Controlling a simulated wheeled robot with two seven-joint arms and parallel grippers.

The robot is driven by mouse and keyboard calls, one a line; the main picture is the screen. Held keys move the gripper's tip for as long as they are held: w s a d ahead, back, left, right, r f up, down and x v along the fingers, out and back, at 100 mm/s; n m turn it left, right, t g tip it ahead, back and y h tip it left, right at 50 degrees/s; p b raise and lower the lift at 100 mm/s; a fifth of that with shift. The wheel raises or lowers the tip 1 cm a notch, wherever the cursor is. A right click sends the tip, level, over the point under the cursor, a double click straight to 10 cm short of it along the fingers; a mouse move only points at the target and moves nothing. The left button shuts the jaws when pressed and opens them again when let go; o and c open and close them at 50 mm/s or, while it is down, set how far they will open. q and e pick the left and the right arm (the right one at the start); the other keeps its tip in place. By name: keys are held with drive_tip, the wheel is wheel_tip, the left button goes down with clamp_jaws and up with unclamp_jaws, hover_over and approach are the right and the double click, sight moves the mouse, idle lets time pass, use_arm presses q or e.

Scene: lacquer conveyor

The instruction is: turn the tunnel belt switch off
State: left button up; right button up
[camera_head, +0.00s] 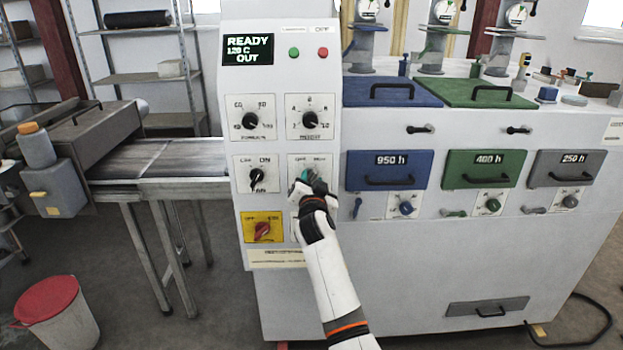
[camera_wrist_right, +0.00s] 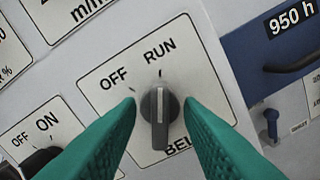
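The belt switch (camera_wrist_right: 159,117) is a dark grey knob on a white plate marked OFF, RUN and "BEL…". Its white pointer line stands nearly straight up in the right wrist view, toward the mark under RUN. In the head view its plate (camera_head: 327,160) shows, and my gripper hides the knob. My right gripper (camera_wrist_right: 159,100) is open, with one green fingertip on each side of the knob and a small gap showing at each side. It also shows in the head view (camera_head: 305,176). My left gripper is not in view.
A fan knob (camera_head: 257,176) marked OFF and ON sits left of the belt plate. A red knob on a yellow plate (camera_head: 262,228) is below, and two dials are above. The display (camera_head: 248,49) reads READY, 120 C, OUT. A blue 950 h drawer (camera_head: 389,170) is at the right.

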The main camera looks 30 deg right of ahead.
drive_tip(key=shift+w+d, duration=0.25)
drive_tip(key=shift+w, duration=0.05)
drive_tip(key=shift+c, duration=0.4)
clamp_jaws()
